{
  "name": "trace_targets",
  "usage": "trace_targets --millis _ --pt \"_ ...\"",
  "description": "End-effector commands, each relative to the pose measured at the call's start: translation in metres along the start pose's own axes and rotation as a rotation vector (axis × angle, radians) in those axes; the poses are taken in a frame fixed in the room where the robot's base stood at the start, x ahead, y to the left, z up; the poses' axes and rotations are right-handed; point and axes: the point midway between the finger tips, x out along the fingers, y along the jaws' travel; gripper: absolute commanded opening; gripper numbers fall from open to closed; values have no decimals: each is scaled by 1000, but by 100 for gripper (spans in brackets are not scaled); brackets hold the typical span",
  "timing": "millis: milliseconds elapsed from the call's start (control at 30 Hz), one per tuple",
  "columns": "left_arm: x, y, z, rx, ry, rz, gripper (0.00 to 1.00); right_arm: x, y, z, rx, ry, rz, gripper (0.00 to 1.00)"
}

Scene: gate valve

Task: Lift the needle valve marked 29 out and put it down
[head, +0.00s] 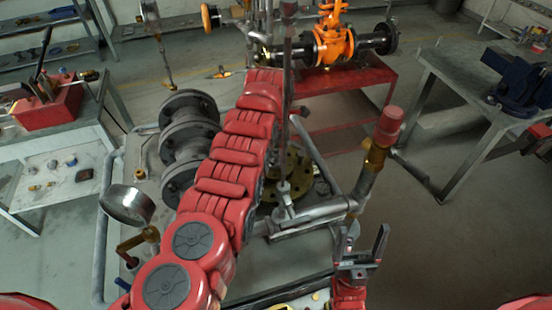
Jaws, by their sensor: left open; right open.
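No marking 29 can be read in the head view, and I cannot tell which fitting is the needle valve. A brass fitting with a red cap (383,142) stands on a pipe right of centre. A small brass fitting (148,234) sits beside a round gauge (127,205) at the left. My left arm reaches far up the middle; its gripper (262,42) is small among thin upright pipes, and what lies between its fingers is unclear. My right gripper (361,240) is open and empty at the lower right, fingers pointing up, below the red-capped fitting.
Black flanged pipework (188,135) stands left of my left arm. An orange gate valve (333,38) sits on a red cart (350,90) behind. A bench with a vise (522,82) is at the right. A red toolbox (50,103) stands on the left bench. Floor is free at right.

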Motion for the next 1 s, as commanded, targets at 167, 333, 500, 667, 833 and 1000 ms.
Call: trace_targets --millis 167,333,500,667,833,1000 --pt "20 0 0 1 -1 0 90 -1 0 0 0 0 0 79" --pt "20 0 0 0 -1 0 90 -1 0 0 0 0 0 79" --pt "20 0 0 0 -1 0 61 -1 0 0 0 0 0 79" --pt "20 0 0 0 0 0 32 -1 0 0 0 0 0 79" --pt "20 0 0 0 0 -1 1 -1 0 0 0 0 0 79" --pt "20 0 0 0 0 -1 0 -1 0 0 0 0 0 79"
